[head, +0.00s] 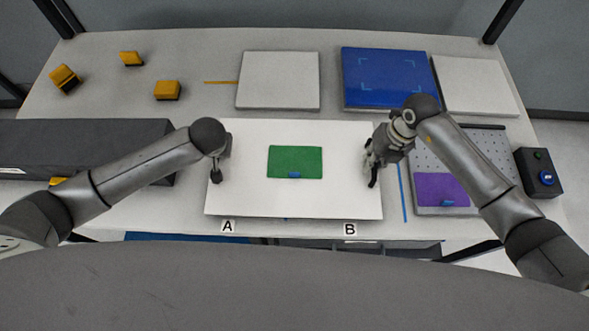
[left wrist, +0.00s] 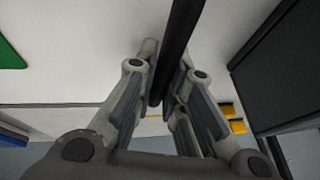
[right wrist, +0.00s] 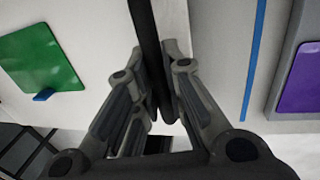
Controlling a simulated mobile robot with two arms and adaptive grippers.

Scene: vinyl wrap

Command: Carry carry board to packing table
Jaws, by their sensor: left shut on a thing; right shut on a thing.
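The carry board (head: 300,200) is a white panel near the front of the pale table (head: 200,45). A green sheet (head: 295,155) with a small blue tab lies on it. My left gripper (head: 216,174) is at its left edge, shut on a black bar handle (left wrist: 183,30). My right gripper (head: 372,174) is at its right edge, shut on another black bar handle (right wrist: 145,30). The jaws also show in the left wrist view (left wrist: 162,95) and right wrist view (right wrist: 160,100). I cannot tell whether the board touches the table.
A blue panel (head: 385,75) and white panels (head: 278,80) lie behind. A dotted plate (head: 425,155) with a purple sheet (head: 440,190) and a dark button box (head: 538,172) are right. A dark box (head: 90,140) is left; orange blocks (head: 167,90) lie back left.

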